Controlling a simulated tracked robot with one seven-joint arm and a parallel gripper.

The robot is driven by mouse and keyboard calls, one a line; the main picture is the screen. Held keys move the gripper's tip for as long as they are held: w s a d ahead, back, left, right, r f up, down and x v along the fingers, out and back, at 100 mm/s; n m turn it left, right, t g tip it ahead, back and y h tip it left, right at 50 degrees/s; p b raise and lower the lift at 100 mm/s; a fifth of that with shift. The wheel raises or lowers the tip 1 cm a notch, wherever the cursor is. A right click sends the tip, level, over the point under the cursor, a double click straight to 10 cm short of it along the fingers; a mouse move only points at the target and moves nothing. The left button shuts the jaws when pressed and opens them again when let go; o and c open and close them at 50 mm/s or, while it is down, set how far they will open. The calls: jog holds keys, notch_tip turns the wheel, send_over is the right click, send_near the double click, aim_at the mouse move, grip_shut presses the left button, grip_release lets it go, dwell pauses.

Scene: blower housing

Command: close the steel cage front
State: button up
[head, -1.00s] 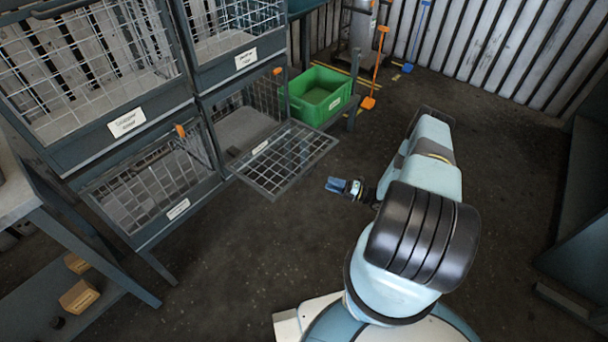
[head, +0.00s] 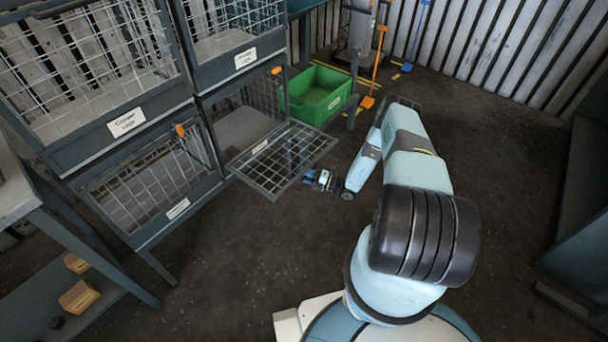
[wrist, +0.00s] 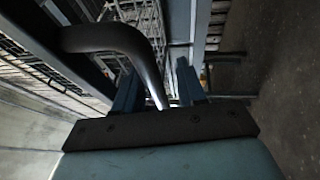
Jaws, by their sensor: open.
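The steel cage front (head: 283,160) is a wire-grid panel in a grey frame, folded down and roughly level, out from the lower right cage (head: 240,125). A white label sits near its hinge side. My gripper (head: 312,176) is open at the panel's free right edge, close to its corner. In the wrist view, my gripper (wrist: 157,88) shows two blue fingers spread apart. A dark curved bar (wrist: 120,38), which looks like a handle, runs down between them in the picture. I cannot tell whether the fingers touch it.
A lower left cage (head: 150,185) with its front shut stands beside it, with more cages above. A green crate (head: 318,95) is behind the panel. An orange-handled tool (head: 376,70) stands at the back. A bench (head: 70,240) is at left. Open floor (head: 230,260) lies in front.

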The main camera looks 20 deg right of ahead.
jog(key=shift+w+a, duration=0.1)
jog(key=shift+a, duration=0.05)
grip_shut()
dwell(0.4)
